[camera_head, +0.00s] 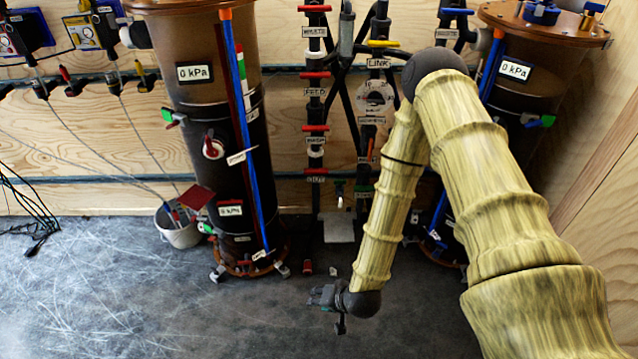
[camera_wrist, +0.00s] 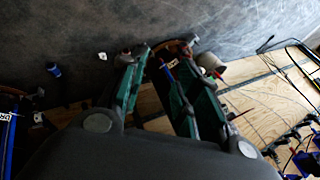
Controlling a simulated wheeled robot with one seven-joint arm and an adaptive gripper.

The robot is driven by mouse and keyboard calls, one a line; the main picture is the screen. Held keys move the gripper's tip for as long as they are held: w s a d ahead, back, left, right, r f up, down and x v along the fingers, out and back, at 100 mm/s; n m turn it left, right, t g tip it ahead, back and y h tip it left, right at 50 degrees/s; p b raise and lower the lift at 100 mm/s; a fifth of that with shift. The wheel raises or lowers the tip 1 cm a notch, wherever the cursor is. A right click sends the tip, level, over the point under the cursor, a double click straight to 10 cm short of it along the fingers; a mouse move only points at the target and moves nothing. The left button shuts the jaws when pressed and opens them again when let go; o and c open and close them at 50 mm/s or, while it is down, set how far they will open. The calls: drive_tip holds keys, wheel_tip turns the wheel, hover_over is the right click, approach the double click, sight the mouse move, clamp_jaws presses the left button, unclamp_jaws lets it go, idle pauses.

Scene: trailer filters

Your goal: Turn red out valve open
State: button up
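The red out valve handle (camera_head: 316,171) is a small horizontal red bar on the black pipe in the middle of the head view, just above a label reading OUT. It looks turned across the pipe. My gripper (camera_head: 323,297) is low over the grey floor, in front of and below this valve, apart from it. In the wrist view my gripper (camera_wrist: 158,50) has its two dark green fingers spread with a gap between them and nothing held. I cannot make out the out valve in the wrist view.
Similar red handles (camera_head: 315,128) sit higher on the same pipe. A dark filter column (camera_head: 190,100) stands left, another (camera_head: 540,80) right. A white bucket (camera_head: 178,233) stands by the left column. A small red piece (camera_head: 307,267) lies on the floor. The front-left floor is clear.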

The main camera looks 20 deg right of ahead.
drive_tip(key=w+m+t+b, duration=0.3)
drive_tip(key=w, duration=0.8)
drive_tip(key=m+t+h+b, duration=0.1)
drive_tip(key=m+t+b, duration=0.7)
drive_tip(key=t+b, duration=0.1)
approach(317, 173)
drive_tip(key=w, duration=0.7)
drive_tip(key=w+a, duration=0.1)
drive_tip(key=w, duration=0.3)
drive_tip(key=shift+a+b, duration=0.1)
drive_tip(key=shift+b, duration=0.25)
clamp_jaws()
